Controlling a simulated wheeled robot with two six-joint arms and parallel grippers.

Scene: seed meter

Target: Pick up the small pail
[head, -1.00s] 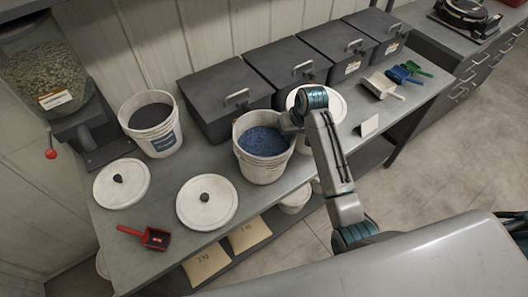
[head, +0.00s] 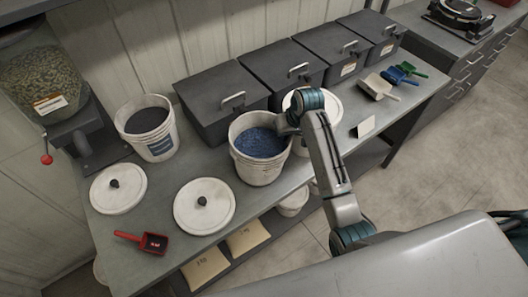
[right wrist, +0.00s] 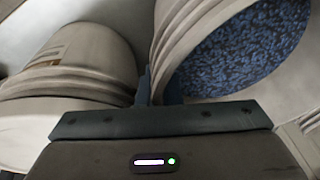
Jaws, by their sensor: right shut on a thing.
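A white pail of blue seed (head: 262,170) stands upright on the grey bench, near its front edge. In the right wrist view this pail (right wrist: 205,45) shows at the right, with its blue contents. My right gripper (right wrist: 158,92) is shut on its rim, with one finger on each side of the wall. In the head view my right gripper (head: 284,124) reaches the pail's right rim, and the fingertips are mostly hidden. The pail seems to rest on the bench. My left gripper is out of view.
A lidded white pail (head: 328,105) stands close on the right, partly behind my arm. A pail of dark seed (head: 160,146), two lids (head: 204,205) (head: 118,188) and a red scoop (head: 152,242) lie leftward. Dark bins (head: 222,102) line the back. A smaller pail (head: 293,203) sits below.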

